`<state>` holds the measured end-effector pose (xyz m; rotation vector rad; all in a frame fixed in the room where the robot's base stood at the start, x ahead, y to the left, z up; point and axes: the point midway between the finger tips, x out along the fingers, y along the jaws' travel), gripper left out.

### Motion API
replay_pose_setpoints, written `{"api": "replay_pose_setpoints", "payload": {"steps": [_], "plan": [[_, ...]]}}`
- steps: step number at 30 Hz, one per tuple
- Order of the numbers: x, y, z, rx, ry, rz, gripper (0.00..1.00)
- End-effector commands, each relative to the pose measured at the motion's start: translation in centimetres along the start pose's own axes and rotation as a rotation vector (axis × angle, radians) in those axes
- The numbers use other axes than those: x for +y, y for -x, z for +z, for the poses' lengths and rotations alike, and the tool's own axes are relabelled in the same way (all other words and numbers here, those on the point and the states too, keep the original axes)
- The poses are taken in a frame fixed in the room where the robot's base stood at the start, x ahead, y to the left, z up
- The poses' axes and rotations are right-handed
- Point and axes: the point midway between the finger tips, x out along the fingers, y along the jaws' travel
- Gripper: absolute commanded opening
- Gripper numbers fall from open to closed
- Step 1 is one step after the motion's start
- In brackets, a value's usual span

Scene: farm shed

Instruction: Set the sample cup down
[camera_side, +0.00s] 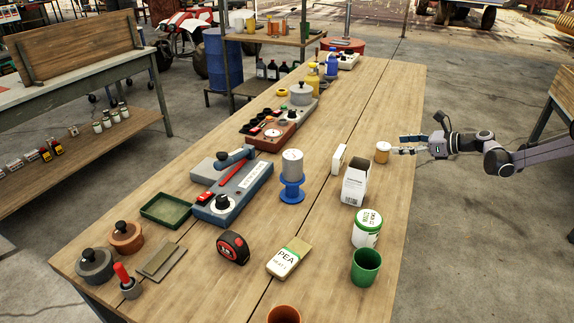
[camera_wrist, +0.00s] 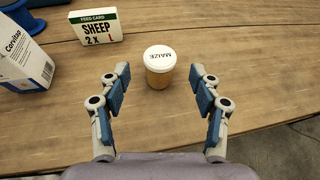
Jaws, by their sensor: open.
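The sample cup appears to be the small amber cup with a white lid marked MAIZE (camera_wrist: 158,79). It stands upright on the wooden table (camera_side: 345,110), near the right edge, and also shows in the side view (camera_side: 382,155). My gripper (camera_wrist: 160,88) is open, with one blue-padded finger on each side of the cup's near part. Gaps show between both fingers and the cup, so nothing is held. In the side view my gripper (camera_side: 400,145) reaches in from the right at the cup.
A white feed card reading SHEEP (camera_wrist: 97,28) stands beyond the cup. A white carton (camera_side: 354,187) and a white-and-green tub (camera_side: 367,230) stand nearer the side camera. A blue stand (camera_side: 292,190) and a press-like tool (camera_side: 235,190) are further left.

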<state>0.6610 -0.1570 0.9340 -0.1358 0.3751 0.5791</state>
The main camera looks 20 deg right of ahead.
Motion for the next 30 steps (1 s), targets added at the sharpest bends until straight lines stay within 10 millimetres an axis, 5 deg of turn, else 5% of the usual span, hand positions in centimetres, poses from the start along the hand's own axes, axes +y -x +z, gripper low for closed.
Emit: {"api": "replay_pose_setpoints", "payload": {"steps": [7,16,30], "plan": [[-0.1,4.1,0.0,-0.001,-0.001,-0.001,0.64],[1.3,5.5,1.1,0.029,0.070,0.009,0.64],[15.0,8.8,6.8,0.322,0.908,0.151,0.64]]}}
